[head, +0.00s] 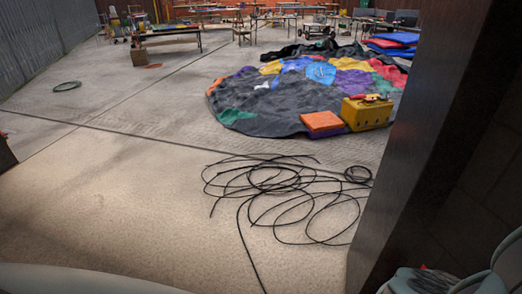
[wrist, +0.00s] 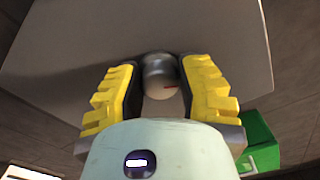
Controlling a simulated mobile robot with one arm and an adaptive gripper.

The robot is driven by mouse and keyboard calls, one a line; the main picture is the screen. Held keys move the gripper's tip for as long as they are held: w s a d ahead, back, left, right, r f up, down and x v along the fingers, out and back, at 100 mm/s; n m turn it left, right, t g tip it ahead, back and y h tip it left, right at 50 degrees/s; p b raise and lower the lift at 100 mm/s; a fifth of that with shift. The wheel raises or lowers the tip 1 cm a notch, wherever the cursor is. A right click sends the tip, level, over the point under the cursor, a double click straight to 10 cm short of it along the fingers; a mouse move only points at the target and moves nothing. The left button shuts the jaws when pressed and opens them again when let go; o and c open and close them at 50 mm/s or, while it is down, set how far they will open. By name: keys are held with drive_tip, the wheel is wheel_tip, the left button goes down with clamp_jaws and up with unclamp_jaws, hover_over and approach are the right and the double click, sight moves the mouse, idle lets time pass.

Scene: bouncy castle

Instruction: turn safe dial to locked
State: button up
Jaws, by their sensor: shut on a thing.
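The safe (wrist: 220,30) shows in the wrist view as a flat grey face that fills the upper part of the picture. Its dial (wrist: 158,80) is a small round silver knob with a short red mark on its right side. My gripper (wrist: 160,68) has yellow ridged fingers, one on each side of the dial, and is shut on it. I cannot tell which setting the red mark points to. The safe and dial are not seen in the head view.
A green box-like thing (wrist: 261,148) is at the lower right in the wrist view. In the head view, a dark post (head: 425,130) stands at the right. Loose black cable (head: 285,190) lies on the floor before a colourful deflated castle (head: 270,100). Floor at left is mostly clear.

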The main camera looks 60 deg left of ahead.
drive_tip(key=n+b, duration=0.1)
drive_tip(key=n, duration=0.1)
drive_tip(key=n+b, duration=0.2)
drive_tip(key=shift+w+a+f, duration=0.1)
drive_tip(key=shift+a+f, duration=0.1)
drive_tip(key=shift+n+b, duration=0.6)
drive_tip(key=shift+b, duration=0.2)
drive_tip(key=shift+a+n, duration=0.1)
drive_tip(key=shift+n, duration=0.2)
drive_tip(key=o, duration=0.9)
drive_tip(key=shift+w, duration=0.15)
drive_tip(key=o, duration=0.4)
drive_tip(key=shift+r, duration=0.1)
drive_tip(key=shift+s, duration=0.2)
